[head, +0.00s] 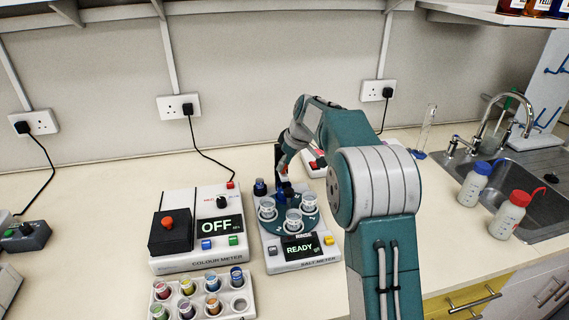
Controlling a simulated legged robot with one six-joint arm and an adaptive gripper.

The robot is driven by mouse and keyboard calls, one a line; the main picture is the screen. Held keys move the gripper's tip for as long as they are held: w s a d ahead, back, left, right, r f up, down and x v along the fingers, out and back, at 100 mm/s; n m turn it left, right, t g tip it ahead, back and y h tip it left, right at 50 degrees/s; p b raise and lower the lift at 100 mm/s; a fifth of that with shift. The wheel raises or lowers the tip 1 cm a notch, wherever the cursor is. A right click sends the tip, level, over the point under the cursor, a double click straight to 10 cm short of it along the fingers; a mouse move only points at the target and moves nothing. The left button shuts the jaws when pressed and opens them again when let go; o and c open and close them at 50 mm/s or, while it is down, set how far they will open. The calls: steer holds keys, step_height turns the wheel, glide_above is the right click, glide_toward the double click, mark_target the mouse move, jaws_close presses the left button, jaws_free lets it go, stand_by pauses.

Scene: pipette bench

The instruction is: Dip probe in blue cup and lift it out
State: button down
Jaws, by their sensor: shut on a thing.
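The salt meter (302,262) stands mid-bench, its display reading READY. On its dark green turntable (285,213) stand three white cups: one at the left (267,208), one at the front (293,222) by the RINSE label, one at the right (308,203). A blue shape (286,190) shows at the turntable's back; I cannot tell whether it is the blue cup or part of the probe. My gripper (284,168) is small in view, above the turntable's back, by a black upright. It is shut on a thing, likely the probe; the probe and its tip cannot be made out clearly.
A colour meter (199,263) reading OFF stands left of the salt meter. A white rack (246,299) with several coloured vials is in front. A dark blue-capped item (260,188) is beside the turntable. Wash bottles (510,215) and a sink are at the right.

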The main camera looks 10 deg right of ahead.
step_height(320, 180, up, 6)
steer(key=shift+f, duration=0.15)
steer(key=shift+c, duration=2)
jaws_free()
steer(key=shift+f, duration=0.1)
steer(key=v, duration=1.2)
